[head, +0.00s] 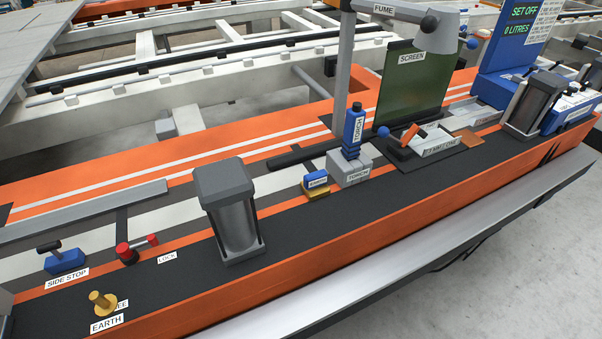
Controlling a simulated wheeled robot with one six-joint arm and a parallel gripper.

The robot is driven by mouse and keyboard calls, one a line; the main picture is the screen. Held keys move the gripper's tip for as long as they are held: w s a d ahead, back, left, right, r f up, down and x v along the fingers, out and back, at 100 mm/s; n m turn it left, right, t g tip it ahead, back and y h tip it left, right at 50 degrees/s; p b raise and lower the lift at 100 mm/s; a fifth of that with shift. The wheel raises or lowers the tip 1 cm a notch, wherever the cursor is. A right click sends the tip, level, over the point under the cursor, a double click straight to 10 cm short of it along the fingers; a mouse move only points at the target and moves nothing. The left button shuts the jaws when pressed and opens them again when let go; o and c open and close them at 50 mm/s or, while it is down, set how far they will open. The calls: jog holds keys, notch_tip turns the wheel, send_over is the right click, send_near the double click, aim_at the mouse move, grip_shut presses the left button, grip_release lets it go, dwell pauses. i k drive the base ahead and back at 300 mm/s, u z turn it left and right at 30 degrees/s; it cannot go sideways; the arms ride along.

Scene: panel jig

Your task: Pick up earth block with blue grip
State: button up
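The earth block shows in the head view as a small blue grip (316,179) with a white label, on a brass-coloured base (315,192). It sits upright on the jig's surface, just left of the grey torch holder. The label on the grip is too small to read. A brass stud (102,301) stands at the front left beside a white EARTH label (107,323). My gripper is not in view.
The torch (354,130) stands upright in its grey holder (350,170), close right of the block. A grey cylinder unit (228,205) stands to the left. The green screen (412,85) is behind right. The dark strip (300,225) in front is clear.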

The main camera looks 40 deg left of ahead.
aim_at(314, 186)
jog(key=u, duration=0.85)
jog(key=i, duration=0.85)
jog(key=u, duration=0.9)
